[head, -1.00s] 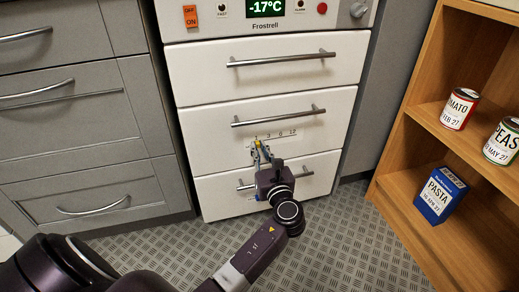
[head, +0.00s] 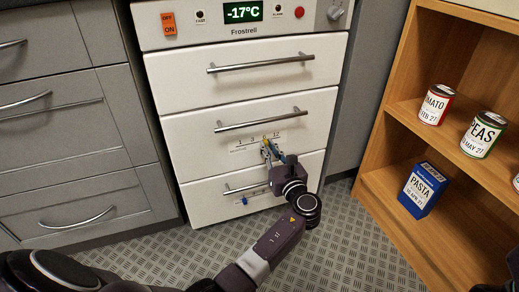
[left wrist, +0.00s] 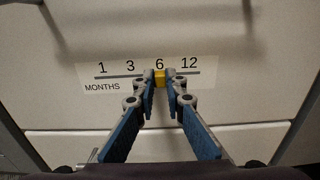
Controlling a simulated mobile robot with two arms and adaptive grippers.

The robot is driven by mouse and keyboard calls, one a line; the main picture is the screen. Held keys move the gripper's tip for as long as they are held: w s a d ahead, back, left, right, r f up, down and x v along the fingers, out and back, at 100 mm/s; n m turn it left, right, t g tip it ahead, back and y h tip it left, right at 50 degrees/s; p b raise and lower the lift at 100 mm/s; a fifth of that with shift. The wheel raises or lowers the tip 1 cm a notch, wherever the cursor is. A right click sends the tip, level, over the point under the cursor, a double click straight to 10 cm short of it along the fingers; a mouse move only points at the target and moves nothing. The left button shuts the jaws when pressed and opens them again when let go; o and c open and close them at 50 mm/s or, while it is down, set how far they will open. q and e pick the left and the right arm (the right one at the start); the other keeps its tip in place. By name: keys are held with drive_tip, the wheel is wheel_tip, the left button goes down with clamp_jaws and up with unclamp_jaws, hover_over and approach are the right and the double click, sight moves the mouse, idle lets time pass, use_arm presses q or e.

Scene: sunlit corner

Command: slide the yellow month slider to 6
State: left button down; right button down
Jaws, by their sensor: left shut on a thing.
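The yellow month slider (left wrist: 160,78) sits on its slot in the left wrist view, right below the printed 6 on the white scale label (left wrist: 113,71) marked 1, 3, 6, 12 and MONTHS. My left gripper (left wrist: 160,80) is shut on the slider, with a fingertip on each side of it. In the head view my left gripper (head: 267,149) reaches the scale on the middle drawer front, below the 6. The slider is mostly hidden there by the fingers.
The freezer drawers have bar handles, one (head: 262,119) just above the scale and one (head: 243,188) below. A small blue part (head: 244,200) shows at the lower drawer. A wooden shelf (head: 385,180) with cans and a pasta box (head: 422,190) stands at right.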

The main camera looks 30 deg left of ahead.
use_arm(q)
drive_tip(key=c, duration=2)
unclamp_jaws()
drive_tip(key=shift+o, duration=0.2)
drive_tip(key=shift+d, duration=0.1)
drive_tip(key=v, duration=1.2)
